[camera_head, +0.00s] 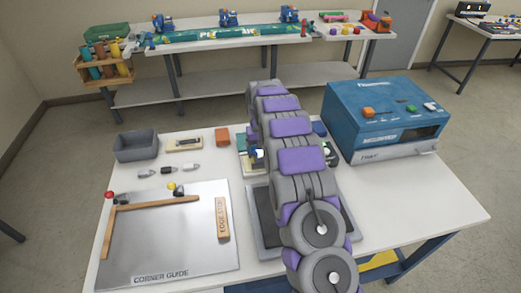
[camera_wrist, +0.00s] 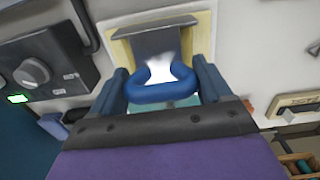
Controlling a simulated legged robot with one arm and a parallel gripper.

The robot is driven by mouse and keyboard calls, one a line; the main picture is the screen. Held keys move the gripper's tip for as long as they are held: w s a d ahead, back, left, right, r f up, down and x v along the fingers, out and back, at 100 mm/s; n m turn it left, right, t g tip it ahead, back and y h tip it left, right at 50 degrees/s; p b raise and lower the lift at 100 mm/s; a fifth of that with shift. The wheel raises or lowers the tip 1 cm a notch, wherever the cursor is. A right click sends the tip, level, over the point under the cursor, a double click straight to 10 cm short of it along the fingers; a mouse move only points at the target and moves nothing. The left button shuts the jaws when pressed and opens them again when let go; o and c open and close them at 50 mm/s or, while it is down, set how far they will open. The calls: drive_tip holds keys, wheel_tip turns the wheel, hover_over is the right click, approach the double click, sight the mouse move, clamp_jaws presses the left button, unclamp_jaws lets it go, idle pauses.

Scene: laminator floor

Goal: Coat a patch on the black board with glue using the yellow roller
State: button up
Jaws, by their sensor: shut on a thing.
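The black board (camera_head: 263,228) lies on the white table, in a grey frame, and my arm covers much of it. In the wrist view my gripper (camera_wrist: 165,88) has its two blue fingers on either side of a curved blue handle (camera_wrist: 168,93) and is shut on it. A grey block (camera_wrist: 148,42) with a bright white area under it is beyond the handle, over a cream-edged plate (camera_wrist: 203,40). I cannot tell whether the handle and block are one tool. No yellow roller can be made out. In the head view my arm mostly hides the gripper.
A blue machine (camera_head: 385,115) stands at the right of the table. In the wrist view a black box with a knob (camera_wrist: 35,72) is at left.

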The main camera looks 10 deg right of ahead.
idle(0.3)
drive_tip(key=shift+r+p, duration=1.5)
drive_tip(key=shift+r, duration=2)
